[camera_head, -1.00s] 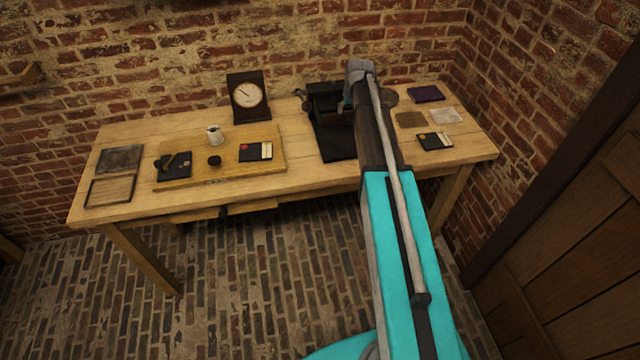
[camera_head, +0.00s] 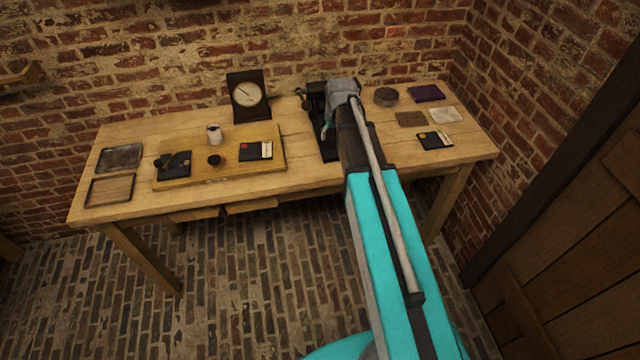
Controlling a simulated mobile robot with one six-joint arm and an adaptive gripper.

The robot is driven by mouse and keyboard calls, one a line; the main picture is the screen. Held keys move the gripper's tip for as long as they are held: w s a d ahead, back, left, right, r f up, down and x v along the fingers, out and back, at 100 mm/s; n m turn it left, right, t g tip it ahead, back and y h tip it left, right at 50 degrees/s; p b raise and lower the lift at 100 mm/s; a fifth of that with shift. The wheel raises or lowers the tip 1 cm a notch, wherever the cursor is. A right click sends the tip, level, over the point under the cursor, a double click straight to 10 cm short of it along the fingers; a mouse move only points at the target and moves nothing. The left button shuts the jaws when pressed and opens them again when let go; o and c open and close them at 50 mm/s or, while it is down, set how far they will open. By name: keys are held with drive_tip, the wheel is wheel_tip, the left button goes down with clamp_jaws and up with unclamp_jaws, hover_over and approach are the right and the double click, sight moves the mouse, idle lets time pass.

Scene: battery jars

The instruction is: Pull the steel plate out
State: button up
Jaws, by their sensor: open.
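I cannot pick out a steel plate for certain. The small white jar (camera_head: 214,134) stands upright on a wooden board (camera_head: 225,174), beside a small black cup (camera_head: 214,161). No plate shows clearly in either. My gripper (camera_head: 327,130) hangs at the end of my arm, over the dark mat in front of the black apparatus. It is mostly hidden by my arm link, and I see nothing held in it. It is open.
A black apparatus (camera_head: 313,103) stands on a dark mat (camera_head: 329,153). A dial gauge (camera_head: 248,96) is behind the board. Two shallow trays, one dark (camera_head: 120,158) and one wooden (camera_head: 110,190), lie at left. A round tin (camera_head: 386,97) and several cloths and cards lie right.

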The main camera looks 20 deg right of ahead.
drive_tip(key=s+a+g, duration=0.1)
drive_tip(key=s+a, duration=0.3)
drive_tip(key=s, duration=0.5)
drive_tip(key=s+a+g, duration=0.1)
drive_tip(key=s+a, duration=0.4)
drive_tip(key=s, duration=0.4)
drive_tip(key=shift+a+f, duration=0.25)
drive_tip(key=shift+s+a, duration=0.25)
drive_tip(key=shift+s, duration=0.45)
drive_tip(key=shift+c, duration=0.7)
